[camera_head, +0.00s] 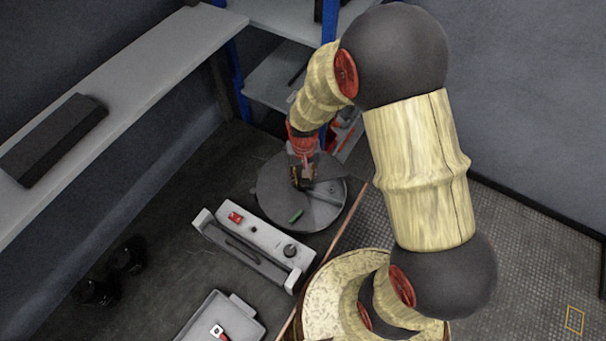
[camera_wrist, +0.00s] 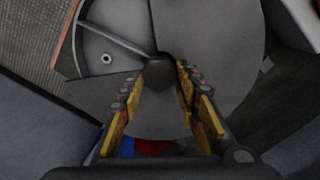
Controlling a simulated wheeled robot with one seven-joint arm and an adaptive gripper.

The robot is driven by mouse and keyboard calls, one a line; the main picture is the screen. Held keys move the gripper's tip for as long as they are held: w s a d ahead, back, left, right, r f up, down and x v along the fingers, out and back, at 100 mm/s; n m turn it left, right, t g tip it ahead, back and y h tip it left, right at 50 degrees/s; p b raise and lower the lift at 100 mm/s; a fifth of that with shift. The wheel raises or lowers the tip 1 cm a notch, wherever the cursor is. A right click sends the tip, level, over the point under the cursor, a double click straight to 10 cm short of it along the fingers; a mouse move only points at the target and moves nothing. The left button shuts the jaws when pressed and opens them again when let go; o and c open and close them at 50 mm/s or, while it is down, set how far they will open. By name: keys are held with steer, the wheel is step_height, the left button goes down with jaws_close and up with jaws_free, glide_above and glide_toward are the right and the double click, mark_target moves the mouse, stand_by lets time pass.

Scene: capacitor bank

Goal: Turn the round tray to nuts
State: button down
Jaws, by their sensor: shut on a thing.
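The round tray (camera_head: 334,196) is a dark grey disc on the dark bench surface, divided into wedge-shaped sections. A green piece (camera_head: 296,216) lies on its near side. In the wrist view the tray (camera_wrist: 225,40) fills most of the picture, with a small ring like a nut (camera_wrist: 107,58) in the upper-left section. My gripper (camera_head: 301,182) is over the middle of the tray, pointing down. Its yellow-padded fingers (camera_wrist: 164,80) are shut on the dark central knob (camera_wrist: 184,84). Red and blue pieces show low between the fingers; what they are is unclear.
A grey box with a red switch and black knob (camera_head: 262,240) stands close to the tray's near-left side. A grey bin (camera_head: 222,312) is nearer. A long shelf (camera_head: 150,75) with a dark block (camera_head: 52,138) runs along the left. A blue-post rack (camera_head: 280,85) stands behind.

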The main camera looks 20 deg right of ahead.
steer(key=shift+d+m+p, duration=0.15)
steer(key=shift+m+p, duration=0.9)
steer(key=shift+m, duration=1.55)
steer(key=shift+s+m+p, duration=0.15)
steer(key=shift+m+p, duration=0.45)
steer(key=shift+m, duration=1.5)
steer(key=shift+d+m, duration=0.1)
steer(key=shift+m, duration=0.6)
steer(key=c, duration=1.4)
jaws_free()
steer(key=shift+o, duration=0.7)
step_height(320, 180, up, 12)
